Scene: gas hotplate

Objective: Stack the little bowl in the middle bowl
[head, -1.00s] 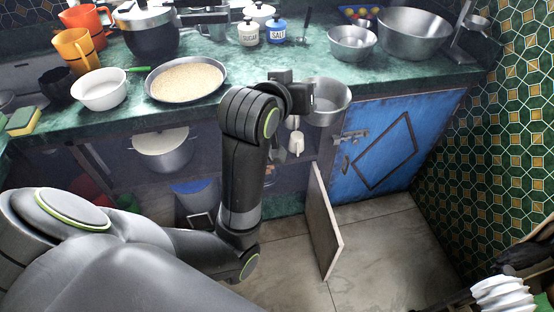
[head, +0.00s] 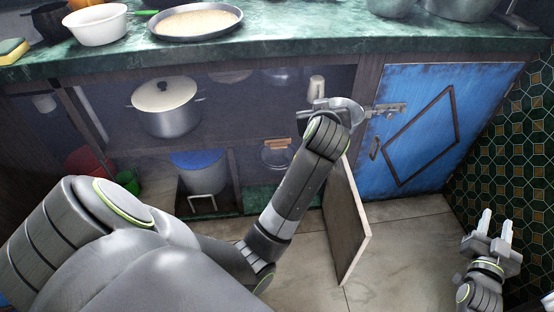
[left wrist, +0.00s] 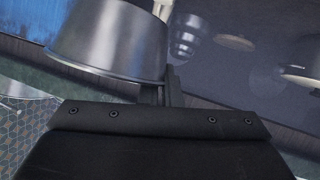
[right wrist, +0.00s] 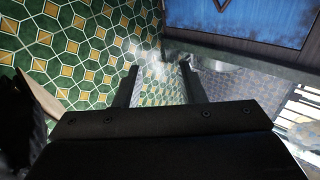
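My left gripper (head: 328,108) is shut on the rim of a small metal bowl, the little bowl (head: 350,108), held in front of the open cupboard below the counter edge. In the left wrist view the little bowl (left wrist: 108,42) fills the upper left, beside the fingers. The middle bowl (head: 391,6), of plain metal, stands on the counter at the top edge of the head view, mostly cut off. My right gripper (head: 497,228) is open and empty at the lower right; its parted fingers also show in the right wrist view (right wrist: 158,88).
A larger metal bowl (head: 462,8) stands right of the middle bowl. An open cupboard door (head: 345,225) juts out below the left gripper. The counter edge (head: 270,55) lies behind it. A pan (head: 195,22) and white bowl (head: 97,25) stand at the left.

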